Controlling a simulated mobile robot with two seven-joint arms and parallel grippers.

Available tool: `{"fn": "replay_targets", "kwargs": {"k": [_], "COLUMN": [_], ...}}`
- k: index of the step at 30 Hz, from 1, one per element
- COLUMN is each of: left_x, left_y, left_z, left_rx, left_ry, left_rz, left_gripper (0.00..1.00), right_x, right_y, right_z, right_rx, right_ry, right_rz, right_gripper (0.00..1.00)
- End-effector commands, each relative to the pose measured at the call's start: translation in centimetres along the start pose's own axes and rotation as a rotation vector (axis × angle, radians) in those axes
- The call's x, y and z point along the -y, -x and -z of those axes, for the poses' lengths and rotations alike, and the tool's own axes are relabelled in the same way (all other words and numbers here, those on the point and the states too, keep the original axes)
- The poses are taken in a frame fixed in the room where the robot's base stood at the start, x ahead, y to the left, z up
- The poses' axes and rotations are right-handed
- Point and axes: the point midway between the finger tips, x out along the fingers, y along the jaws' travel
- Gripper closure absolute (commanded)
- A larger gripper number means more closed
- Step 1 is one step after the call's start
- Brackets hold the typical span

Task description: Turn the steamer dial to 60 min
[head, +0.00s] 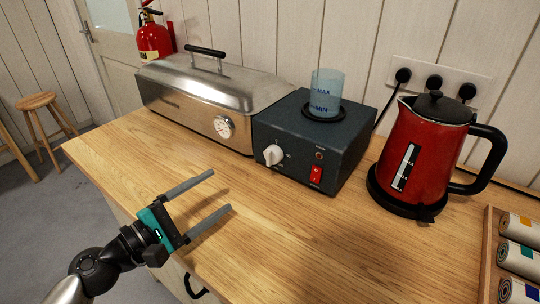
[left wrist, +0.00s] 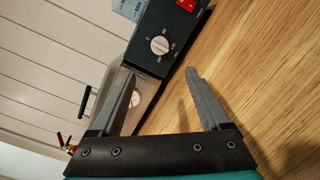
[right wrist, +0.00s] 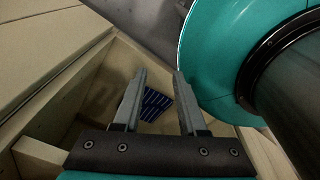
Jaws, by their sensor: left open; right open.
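A red rocker switch (head: 316,174) sits right of the dial. A clear water cup (head: 325,92) stands on the box. A round gauge (head: 223,127) is on the chamber. A red kettle (head: 425,150) and a tray of rolls (head: 490,255) are at right. The counter's front middle is clear.

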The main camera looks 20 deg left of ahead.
Motion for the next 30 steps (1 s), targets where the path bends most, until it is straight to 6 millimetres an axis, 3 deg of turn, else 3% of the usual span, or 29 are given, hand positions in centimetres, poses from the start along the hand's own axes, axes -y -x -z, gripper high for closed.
{"fn": "replay_targets", "kwargs": {"k": [6,13,30], "left_x": [-0.3,-0.3,-0.1], "left_y": [-3.0,-6.3,-13.6], "left_z": [-0.2,-0.1,-0.1], "left_rx": [0.003,0.002,0.000], "left_ry": [-0.003,-0.003,0.000], "left_rz": [-0.001,-0.002,-0.002], "left_gripper": [0.20,0.20,0.20], "right_x": [1.4,2.5,1.9], "right_y": [1.2,2.1,3.5], "right_z": [-1.9,-1.7,-1.3], "right_rx": [0.033,0.036,0.031], "right_ry": [0.001,0.002,0.004], "right_rz": [0.019,0.034,0.027], "right_gripper": [0.59,0.59,0.59]}}
